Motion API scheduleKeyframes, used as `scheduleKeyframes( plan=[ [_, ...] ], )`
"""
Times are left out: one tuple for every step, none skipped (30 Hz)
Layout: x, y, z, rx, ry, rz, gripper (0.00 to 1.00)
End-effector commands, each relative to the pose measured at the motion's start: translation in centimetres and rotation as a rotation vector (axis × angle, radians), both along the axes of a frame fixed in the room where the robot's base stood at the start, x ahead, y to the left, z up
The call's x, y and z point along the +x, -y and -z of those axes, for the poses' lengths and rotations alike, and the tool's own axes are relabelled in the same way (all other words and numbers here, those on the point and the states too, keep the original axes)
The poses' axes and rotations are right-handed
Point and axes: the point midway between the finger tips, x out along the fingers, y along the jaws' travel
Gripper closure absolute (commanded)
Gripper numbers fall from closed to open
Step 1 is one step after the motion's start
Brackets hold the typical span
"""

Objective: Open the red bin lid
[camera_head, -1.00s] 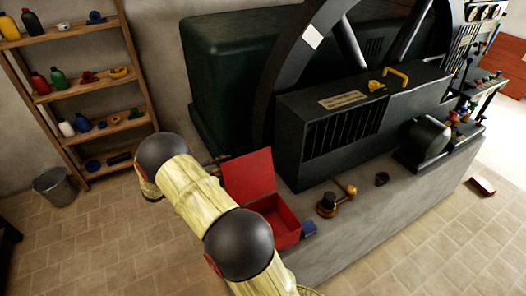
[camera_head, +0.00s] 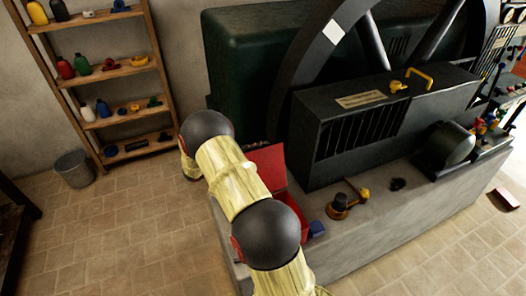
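The red bin (camera_head: 294,203) sits on the grey plinth in front of the dark machine. Its red lid (camera_head: 268,163) stands raised at the back of the bin, so the bin is open at the top. My arm, with pale yellow links and dark round joints, crosses in front and hides the left part of the bin and lid. My gripper does not show; it is out of sight behind or beyond my arm. Whether it touches the lid cannot be seen.
A small blue block (camera_head: 317,228) lies beside the bin. A brass and black fitting (camera_head: 342,203) stands right of it on the plinth (camera_head: 385,228). The black grilled housing (camera_head: 365,125) rises behind. A shelf (camera_head: 130,70) and grey bucket (camera_head: 75,168) stand left, with clear tiled floor between.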

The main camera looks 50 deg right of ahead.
Motion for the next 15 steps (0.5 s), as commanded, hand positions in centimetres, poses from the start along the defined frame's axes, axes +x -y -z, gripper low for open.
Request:
scheduleKeyframes(
  plan=[
    [-0.06, 0.11, -0.01, 0.000, 0.000, 0.000, 0.71],
    [-0.07, 0.13, -0.02, 0.000, 0.000, 0.000, 0.71],
    [-0.07, 0.14, -0.03, 0.000, 0.000, 0.000, 0.71],
    [-0.07, 0.14, -0.03, 0.000, 0.000, 0.000, 0.71],
    [-0.07, 0.13, -0.04, 0.000, 0.000, 0.000, 0.71],
    [-0.06, 0.14, -0.04, 0.000, 0.000, 0.000, 0.71],
    [-0.06, 0.14, -0.04, 0.000, 0.000, 0.000, 0.71],
    [-0.06, 0.12, -0.04, 0.000, 0.000, 0.000, 0.72],
    [-0.06, 0.12, -0.04, 0.000, 0.000, 0.000, 0.74],
    [-0.06, 0.13, -0.05, 0.000, 0.000, 0.000, 0.76],
    [-0.05, 0.13, -0.05, 0.000, 0.000, 0.000, 0.78],
    [-0.06, 0.13, -0.05, 0.000, 0.000, 0.000, 0.80],
    [-0.06, 0.12, -0.05, 0.000, 0.000, 0.000, 0.82],
    [-0.05, 0.12, -0.05, 0.000, 0.000, 0.000, 0.83],
    [-0.06, 0.12, -0.05, 0.000, 0.000, 0.000, 0.86]
  ],
)
